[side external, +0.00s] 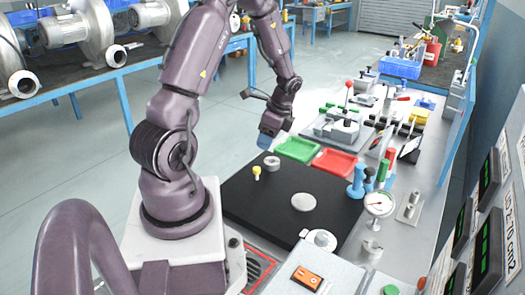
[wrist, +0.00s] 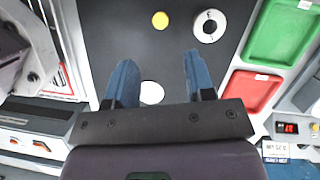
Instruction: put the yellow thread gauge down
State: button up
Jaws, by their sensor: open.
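The yellow thread gauge (side external: 256,171) stands upright on the black mat (side external: 255,205), with its yellow top up, beside a metal ring. In the wrist view the gauge shows from above as a round yellow top (wrist: 160,20), ahead of the fingertips. My gripper (wrist: 158,62) has its two blue fingers wide apart with nothing between them. In the side view my gripper (side external: 266,141) hangs above the far part of the mat, apart from the gauge.
The metal ring (wrist: 208,26) is right beside the gauge. A pale round disc (side external: 304,202) lies on the mat. A green tray (side external: 297,149) and a red tray (side external: 335,162) sit beyond it. Blue upright pieces (side external: 356,182) and a dial gauge (side external: 379,204) stand right of the mat.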

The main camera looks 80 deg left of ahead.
jog(key=w+d+r+n+t, duration=0.2)
jog(key=w+d+r+t, duration=0.25)
jog(key=d+r, duration=0.75)
jog(key=s+d+r+n+t, duration=0.1)
jog(key=s+d+r, duration=0.1)
jog(key=d, duration=0.3)
jog(key=s+d+r+n+t+h, duration=0.1)
jog(key=s+d+r+t, duration=0.1)
jog(key=d+r, duration=0.2)
jog(key=s+d+r+n+t, duration=0.1)
jog(key=s+d+r, duration=0.1)
jog(key=d+r, duration=0.2)
jog(key=d, duration=0.3)
jog(key=shift+s+n+h, duration=0.25)
jog(key=shift+n+h, duration=0.15)
jog(key=shift+a+r, duration=0.1)
